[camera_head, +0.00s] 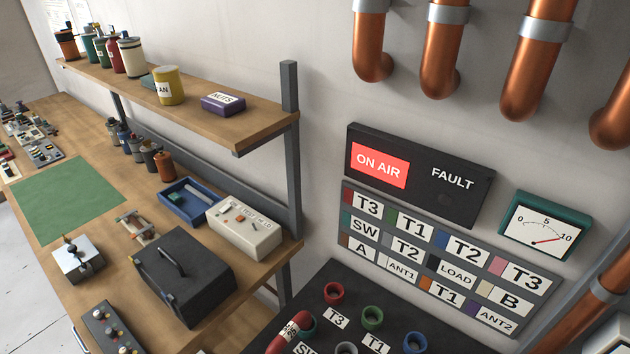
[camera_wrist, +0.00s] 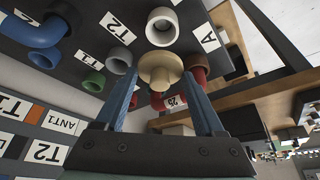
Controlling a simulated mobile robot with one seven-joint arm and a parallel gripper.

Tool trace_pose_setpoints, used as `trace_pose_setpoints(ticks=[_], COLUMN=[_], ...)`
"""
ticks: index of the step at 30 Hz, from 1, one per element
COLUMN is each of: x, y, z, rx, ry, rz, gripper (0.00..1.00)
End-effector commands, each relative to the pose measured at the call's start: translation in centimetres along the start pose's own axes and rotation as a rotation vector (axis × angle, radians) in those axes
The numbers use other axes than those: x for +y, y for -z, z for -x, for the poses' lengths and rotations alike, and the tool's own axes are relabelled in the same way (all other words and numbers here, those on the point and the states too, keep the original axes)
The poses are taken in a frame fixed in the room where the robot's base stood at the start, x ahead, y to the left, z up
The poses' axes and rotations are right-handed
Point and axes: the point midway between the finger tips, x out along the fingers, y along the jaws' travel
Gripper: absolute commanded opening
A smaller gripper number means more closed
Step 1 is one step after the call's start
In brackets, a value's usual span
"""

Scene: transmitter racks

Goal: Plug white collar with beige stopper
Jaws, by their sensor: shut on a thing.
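In the wrist view, my gripper (camera_wrist: 161,76) is shut on the beige stopper (camera_wrist: 160,66), a round disc-like piece held between the two blue fingers. The white collar (camera_wrist: 162,27) is a short open ring on the dark panel, just above the stopper in the picture. The collar's opening looks empty, and the stopper appears apart from it; the gap in depth is hard to judge. My gripper and the stopper do not show in the head view.
The dark panel (camera_wrist: 200,18) carries a grey collar (camera_wrist: 122,29), a green collar (camera_wrist: 118,60) and blue pipe pieces (camera_wrist: 40,34). In the head view, a wooden workbench (camera_head: 140,190) stands left of the panel.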

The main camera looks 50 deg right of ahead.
Motion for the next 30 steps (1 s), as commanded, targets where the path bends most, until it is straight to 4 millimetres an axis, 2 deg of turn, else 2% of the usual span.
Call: trace_pose_setpoints(ticks=[16, 30], x=[0.0, 0.0], y=[-2.0, -2.2], z=[-4.8, -5.3], rx=[-0.001, 0.0], ry=[0.0, 0.0], rz=[0.001, 0.001], gripper=[0.17, 0.17])
